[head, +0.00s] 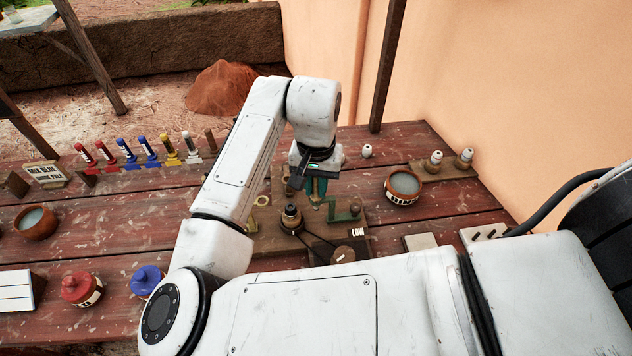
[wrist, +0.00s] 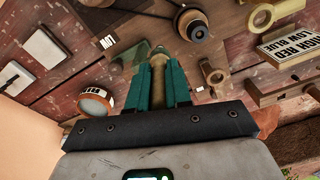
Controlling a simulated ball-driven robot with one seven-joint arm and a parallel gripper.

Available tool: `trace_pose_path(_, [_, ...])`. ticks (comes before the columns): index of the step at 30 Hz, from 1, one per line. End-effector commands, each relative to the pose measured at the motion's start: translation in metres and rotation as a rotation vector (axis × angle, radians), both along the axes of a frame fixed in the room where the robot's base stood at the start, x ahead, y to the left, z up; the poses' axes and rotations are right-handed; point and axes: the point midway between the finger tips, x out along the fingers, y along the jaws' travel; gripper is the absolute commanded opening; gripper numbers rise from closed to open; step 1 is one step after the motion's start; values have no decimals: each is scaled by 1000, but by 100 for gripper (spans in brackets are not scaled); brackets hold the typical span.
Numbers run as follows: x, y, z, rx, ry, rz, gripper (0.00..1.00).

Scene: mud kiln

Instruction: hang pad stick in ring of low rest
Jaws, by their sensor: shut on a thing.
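My gripper (head: 316,190) points down over the board with the LOW label (head: 350,259). Its teal fingers (wrist: 161,82) are shut on a slim olive-coloured stick (wrist: 160,62), which I take for the pad stick. The low rest is a green bracket (head: 345,212) close to the right of the fingers in the head view. I cannot tell whether the stick is inside a ring or touching one. The LOW label also shows in the wrist view (wrist: 107,100).
A dark round knob (head: 291,214) stands close left of the gripper. A lettered bowl (head: 403,186) is to the right. Several coloured sticks (head: 150,153) line the back left. A sign (wrist: 290,47) is near.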

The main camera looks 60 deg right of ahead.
Motion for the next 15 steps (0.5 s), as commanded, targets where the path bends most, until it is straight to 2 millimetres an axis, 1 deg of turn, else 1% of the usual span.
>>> trace_pose_path(8, [0, 0, 0, 0, 0, 0, 0])
trace_pose_path(15, [0, 0, -5, 0, 0, 0, 0])
